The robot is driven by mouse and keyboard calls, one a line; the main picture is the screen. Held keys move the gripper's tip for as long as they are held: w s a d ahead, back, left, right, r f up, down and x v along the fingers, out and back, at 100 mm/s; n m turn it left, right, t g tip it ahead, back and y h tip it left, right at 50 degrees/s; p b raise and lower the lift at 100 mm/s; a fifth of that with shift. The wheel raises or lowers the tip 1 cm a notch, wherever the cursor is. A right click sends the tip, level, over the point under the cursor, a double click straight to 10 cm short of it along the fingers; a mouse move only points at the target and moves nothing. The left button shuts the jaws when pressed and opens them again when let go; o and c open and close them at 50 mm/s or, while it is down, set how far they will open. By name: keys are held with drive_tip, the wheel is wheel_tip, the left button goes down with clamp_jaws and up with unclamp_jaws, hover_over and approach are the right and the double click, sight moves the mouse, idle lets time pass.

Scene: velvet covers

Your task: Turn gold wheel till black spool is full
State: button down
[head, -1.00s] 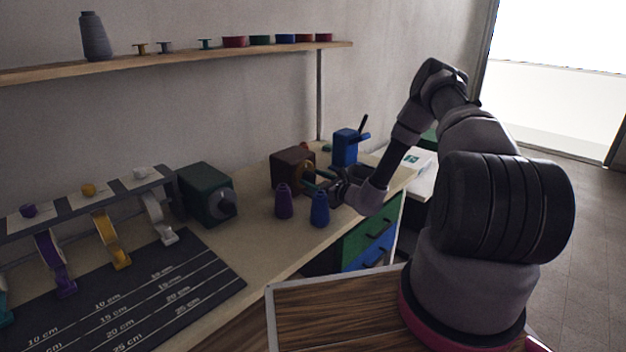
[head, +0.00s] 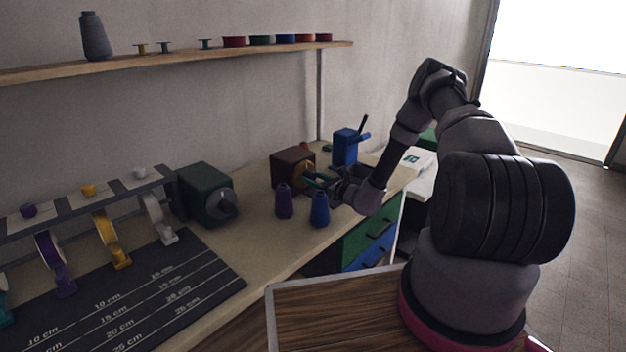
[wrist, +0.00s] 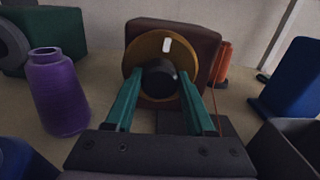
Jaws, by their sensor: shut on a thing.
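The gold wheel (wrist: 148,48) is on the front of a dark brown box (wrist: 196,38); it has a white mark near its top and a black hub (wrist: 159,78) at its middle. In the head view the wheel (head: 308,173) is partly hidden by my gripper (head: 314,181). My gripper (wrist: 160,84) has its teal fingers on both sides of the hub and is shut on it. An orange spool (wrist: 224,60) stands right of the box, with a thin orange line running down from it. I cannot make out a black spool for certain.
A purple cone (wrist: 62,95) stands left of my gripper, and a blue cone (head: 319,209) stands close in front. A green box (head: 205,190) is further left. A blue device (head: 345,147) stands behind on the right.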

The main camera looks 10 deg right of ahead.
drive_tip(key=m, duration=0.7)
drive_tip(key=shift+m, duration=0.4)
drive_tip(key=m, duration=0.7)
drive_tip(key=shift+d+f, duration=0.1)
drive_tip(key=m, duration=0.7)
drive_tip(key=shift+f+m, duration=0.1)
drive_tip(key=shift+m, duration=0.2)
drive_tip(key=m, duration=0.3)
drive_tip(key=shift+m, duration=2.1)
